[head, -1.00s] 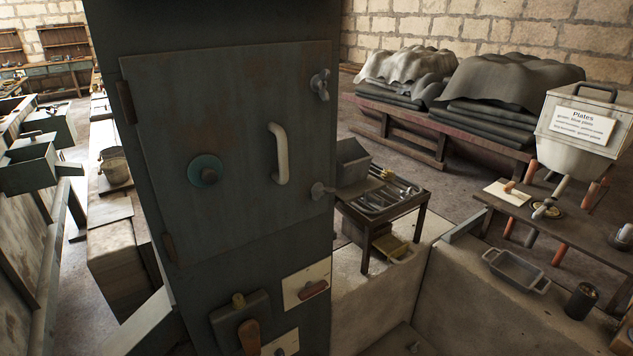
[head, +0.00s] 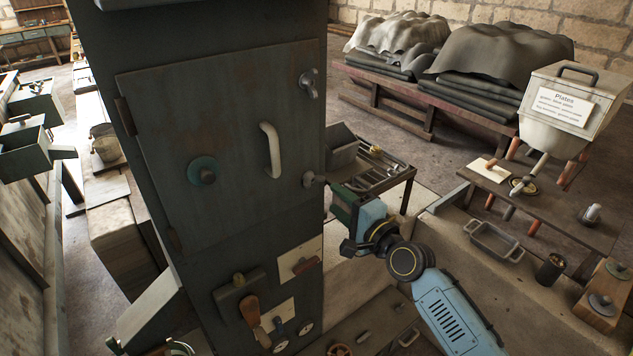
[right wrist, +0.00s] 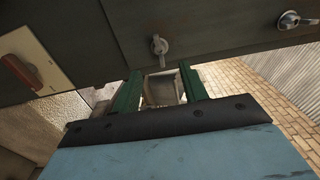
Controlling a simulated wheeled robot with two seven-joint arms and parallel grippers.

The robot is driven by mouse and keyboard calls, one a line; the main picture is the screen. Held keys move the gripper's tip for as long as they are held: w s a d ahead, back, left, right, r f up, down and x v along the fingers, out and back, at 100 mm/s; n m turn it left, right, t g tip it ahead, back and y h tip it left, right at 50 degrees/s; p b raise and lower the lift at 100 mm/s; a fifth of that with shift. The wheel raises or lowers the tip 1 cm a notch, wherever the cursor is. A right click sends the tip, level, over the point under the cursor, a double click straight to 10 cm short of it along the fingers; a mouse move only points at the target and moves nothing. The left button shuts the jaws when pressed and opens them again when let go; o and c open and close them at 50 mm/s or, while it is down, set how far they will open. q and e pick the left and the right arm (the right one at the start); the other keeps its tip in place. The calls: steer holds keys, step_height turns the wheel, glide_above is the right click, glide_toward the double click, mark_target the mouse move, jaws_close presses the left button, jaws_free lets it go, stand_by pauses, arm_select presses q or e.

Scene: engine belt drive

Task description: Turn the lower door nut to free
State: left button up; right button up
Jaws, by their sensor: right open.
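The grey cabinet door (head: 230,120) is shut flat against its tall dark housing. The lower door nut (head: 311,180), a small metal wing nut, sits at the door's lower right edge. It also shows in the right wrist view (right wrist: 159,45), its wing hanging down. My right gripper (head: 336,196) is just right of the lower nut in the head view. In the right wrist view its two green fingers (right wrist: 158,82) are apart, with the nut beyond their tips and nothing held between them. The upper door nut (head: 309,82) is at the door's upper right.
A pale door handle (head: 271,150) and a teal round knob (head: 202,171) stand out from the door. Below are a red-handled switch (head: 303,266) and a wooden-handled lever (head: 249,308). A tool table (head: 400,180) stands behind my right gripper.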

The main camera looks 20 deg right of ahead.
mark_target(312, 180)
steer(key=x, duration=0.8)
steer(key=shift+w+a+f, duration=0.1)
steer(key=shift+w+a, duration=0.05)
steer(key=shift+w, duration=0.1)
steer(key=shift+c, duration=0.4)
jaws_close()
